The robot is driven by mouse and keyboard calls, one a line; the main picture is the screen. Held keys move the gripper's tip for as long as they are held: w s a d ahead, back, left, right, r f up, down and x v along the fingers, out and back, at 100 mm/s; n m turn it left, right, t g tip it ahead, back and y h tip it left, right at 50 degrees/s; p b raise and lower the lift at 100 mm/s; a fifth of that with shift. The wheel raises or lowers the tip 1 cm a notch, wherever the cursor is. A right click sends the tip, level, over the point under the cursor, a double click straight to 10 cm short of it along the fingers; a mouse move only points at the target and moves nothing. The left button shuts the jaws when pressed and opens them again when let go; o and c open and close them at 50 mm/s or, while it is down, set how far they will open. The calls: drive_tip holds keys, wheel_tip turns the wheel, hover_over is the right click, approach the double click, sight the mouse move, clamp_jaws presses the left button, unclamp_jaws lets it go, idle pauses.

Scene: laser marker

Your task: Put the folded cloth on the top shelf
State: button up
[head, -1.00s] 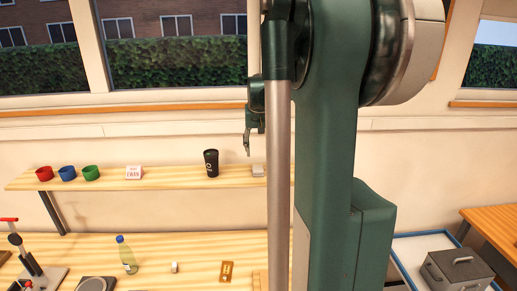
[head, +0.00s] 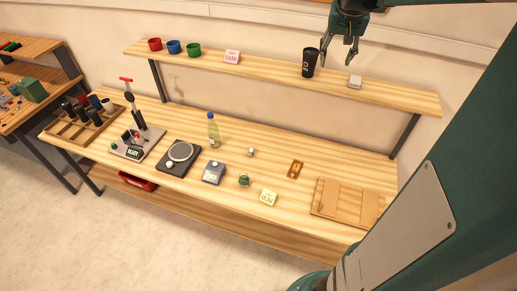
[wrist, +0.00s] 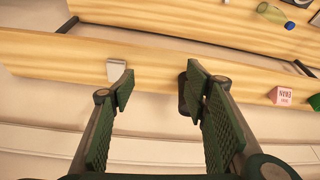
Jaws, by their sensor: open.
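A small pale grey block, which looks like the folded cloth (head: 355,81), lies on the wall shelf (head: 410,97), right of a black cup (head: 309,63). My gripper (head: 336,60) is open and empty, at the back above the shelf, up and left of the cloth and right of the cup. In the wrist view the open fingers (wrist: 158,84) point over the shelf (wrist: 60,50). The cloth (wrist: 116,70) shows just beyond the left fingertip, and the cup (wrist: 184,95) is partly hidden by the right finger.
A white-and-pink card (head: 232,56) and red (head: 155,44), blue (head: 174,47) and green (head: 194,49) cups stand on the shelf's left half. The workbench below holds a bottle (head: 213,130), a scale (head: 179,155) and a wooden board (head: 346,202). The shelf's right end is clear.

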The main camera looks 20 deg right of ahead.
drive_tip(key=s+a+f+n+t, duration=0.15)
drive_tip(key=s+a, duration=0.25)
drive_tip(key=a, duration=0.7)
drive_tip(key=s+a+f+n+y, duration=0.15)
drive_tip(key=s+a, duration=0.35)
drive_tip(key=a, duration=0.5)
drive_tip(key=s+a+n+t, duration=0.15)
drive_tip(key=s+a, duration=0.25)
drive_tip(key=a, duration=0.7)
drive_tip(key=s+a+f+n, duration=0.2)
drive_tip(key=s+a+f, duration=0.3)
drive_tip(key=s+a, duration=0.3)
drive_tip(key=shift+a+f+n+t+y, duration=0.25)
drive_tip(key=shift+f+n+t+y, duration=0.1)
drive_tip(key=shift+t+y, duration=0.1)
